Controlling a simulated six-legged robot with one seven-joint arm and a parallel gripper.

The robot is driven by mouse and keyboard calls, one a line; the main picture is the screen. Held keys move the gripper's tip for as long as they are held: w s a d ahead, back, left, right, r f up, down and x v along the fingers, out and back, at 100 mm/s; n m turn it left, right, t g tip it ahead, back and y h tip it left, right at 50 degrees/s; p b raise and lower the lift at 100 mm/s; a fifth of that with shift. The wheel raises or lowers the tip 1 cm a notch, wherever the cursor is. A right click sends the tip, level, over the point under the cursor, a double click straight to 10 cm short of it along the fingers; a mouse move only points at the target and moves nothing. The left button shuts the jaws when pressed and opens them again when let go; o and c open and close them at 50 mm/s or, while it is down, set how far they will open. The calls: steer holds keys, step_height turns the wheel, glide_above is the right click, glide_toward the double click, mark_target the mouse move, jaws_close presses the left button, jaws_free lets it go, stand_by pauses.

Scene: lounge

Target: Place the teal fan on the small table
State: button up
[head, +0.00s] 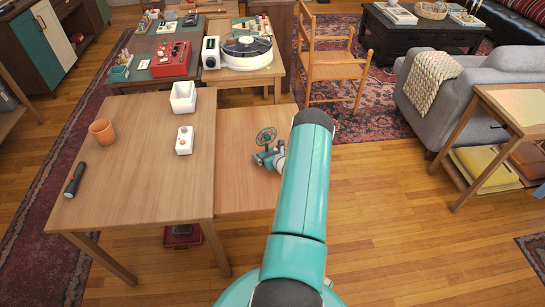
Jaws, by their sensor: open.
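The teal fan (266,136), with a dark round cage, shows in the head view over the right part of the small table (240,190). This table is wooden and adjoins the right side of a larger table. The fan looks upright. Its lower part is hidden, so I cannot tell whether its base touches the tabletop. My gripper (267,158), teal and grey, is just below the fan in the picture, close to its lower part, and is open. My teal arm hides part of the gripper and the table's right edge.
The larger wooden table (150,185) holds a terracotta pot (102,131), a dark cylinder (75,180), a white container (183,97) and a white device (184,140). A turntable (247,48) and red box (171,59) stand behind. A wooden chair (335,65) is back right. Floor at right is open.

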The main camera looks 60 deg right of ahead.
steer(key=v, duration=1.2)
steer(key=shift+f, duration=0.1)
steer(key=w+a+r+n+t+y, duration=0.2)
steer(key=w+a+r+n+y, duration=0.4)
steer(key=w+a+r+n, duration=0.5)
steer(key=w+a+r+n+g+y, duration=0.1)
steer(key=a+r+n+g+y, duration=0.2)
steer(key=a+r+n, duration=0.6)
steer(key=w+a+r+n+g+y, duration=0.1)
steer(key=a+r+n+g+y, duration=0.25)
steer(key=a+r, duration=1.1)
steer(key=s+a+r+n+g+h, duration=0.1)
steer(key=s+a+r+n+h, duration=0.2)
steer(key=s+a+n, duration=0.5)
steer(key=s+a+r+n+g+h, duration=0.1)
steer(key=s+a+r+n+h, duration=0.2)
steer(key=s+a+r+n, duration=0.3)
steer(key=shift+s+a+n+h, duration=0.35)
steer(key=shift+s+a+n, duration=1.25)
steer(key=shift+s, duration=1.1)
